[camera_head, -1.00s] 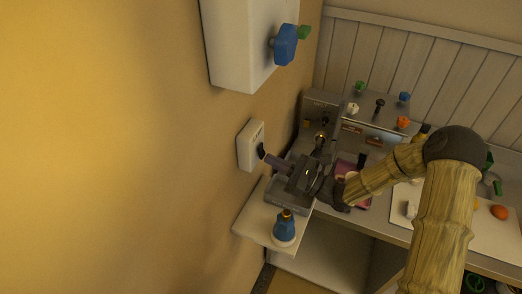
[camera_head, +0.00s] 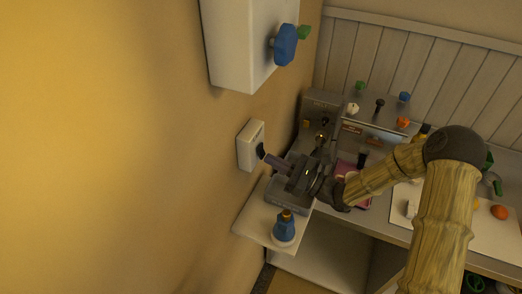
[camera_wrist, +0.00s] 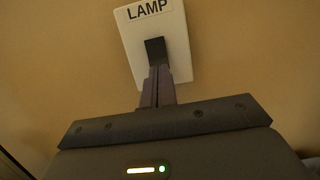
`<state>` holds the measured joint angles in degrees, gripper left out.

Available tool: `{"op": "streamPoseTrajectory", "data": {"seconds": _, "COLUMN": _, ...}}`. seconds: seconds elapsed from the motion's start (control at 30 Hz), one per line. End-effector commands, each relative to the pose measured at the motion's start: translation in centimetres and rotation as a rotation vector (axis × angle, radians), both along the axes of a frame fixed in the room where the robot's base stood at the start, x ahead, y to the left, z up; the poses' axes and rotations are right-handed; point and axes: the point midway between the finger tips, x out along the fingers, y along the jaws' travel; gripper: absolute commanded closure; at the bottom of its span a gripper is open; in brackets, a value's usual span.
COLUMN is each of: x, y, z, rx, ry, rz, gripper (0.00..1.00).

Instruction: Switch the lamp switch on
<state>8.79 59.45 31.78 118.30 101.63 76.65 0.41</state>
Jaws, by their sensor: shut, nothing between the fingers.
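The lamp switch is a white plate (camera_head: 251,146) on the tan wall at the left. In the wrist view the plate (camera_wrist: 176,57) is labelled LAMP and has a dark part at its middle (camera_wrist: 155,47). My gripper (camera_head: 264,153) is shut and empty, its fingers pointing at the plate. In the wrist view the fingertips (camera_wrist: 158,70) overlap the lower edge of the dark part. Whether they touch it cannot be told. The fingers hide the lower middle of the plate, so the switch's position is unclear.
A white box (camera_head: 240,45) with a blue knob (camera_head: 286,45) hangs on the wall above. A blue bottle (camera_head: 284,228) stands on the small shelf (camera_head: 255,215) below my gripper. A grey machine (camera_head: 320,105) stands behind. The wall left of the plate is clear.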

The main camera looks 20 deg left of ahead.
Motion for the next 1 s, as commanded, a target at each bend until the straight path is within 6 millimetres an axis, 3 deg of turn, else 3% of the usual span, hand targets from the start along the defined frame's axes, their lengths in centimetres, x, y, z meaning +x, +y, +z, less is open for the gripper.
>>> {"op": "streamPoseTrajectory", "data": {"seconds": 1.0, "x": 0.07, "y": 0.91, "z": 0.02, "rx": 0.000, "ry": -0.001, "rz": 0.001, "gripper": 1.00}}
